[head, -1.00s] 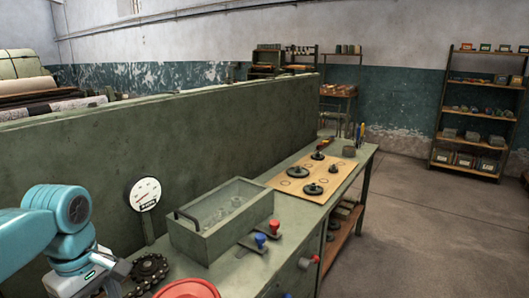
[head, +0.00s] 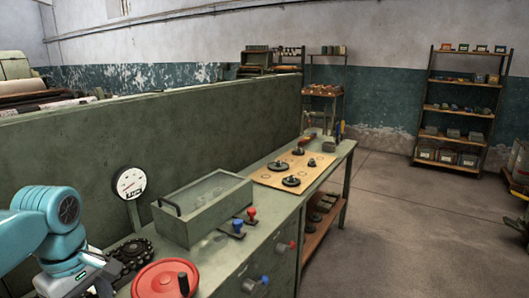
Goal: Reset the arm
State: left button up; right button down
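My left arm comes in at the lower left, teal with a pale wrist. Its dark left gripper (head: 103,280) is low over the near end of the green bench (head: 228,262), beside a dark chain-like ring (head: 132,250). The fingers are small and partly hidden by the wrist, so I cannot tell if they are open or shut. I make out nothing held. My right gripper is not in view.
Close by are a red handwheel (head: 152,283), a dial gauge (head: 129,183), a lidded green box (head: 200,208) and blue and red handles (head: 251,213). A board with dark discs (head: 291,181) lies farther along. A green panel (head: 150,140) stands behind.

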pick_arm(q)
jog(key=w+d+f+m+h+p, duration=0.15)
jog(key=d+f+m, duration=0.35)
jog(key=f, duration=0.7)
jog(key=w+d+f+m+h+p, duration=0.1)
jog(key=w+d+f+m, duration=0.15)
jog(key=d+f, duration=0.75)
jog(key=s+d+f+m+p, duration=0.1)
jog(key=s+d+f+m, duration=0.1)
jog(key=s+f, duration=0.5)
jog(key=s+d+f+m+h+p, duration=0.1)
jog(key=s+d+f+m, duration=0.2)
jog(key=s+d+f, duration=0.2)
jog(key=s+f, duration=0.3)
jog(key=s, duration=0.1)
jog(key=shift+s+d, duration=0.15)
jog(key=shift+s, duration=0.1)
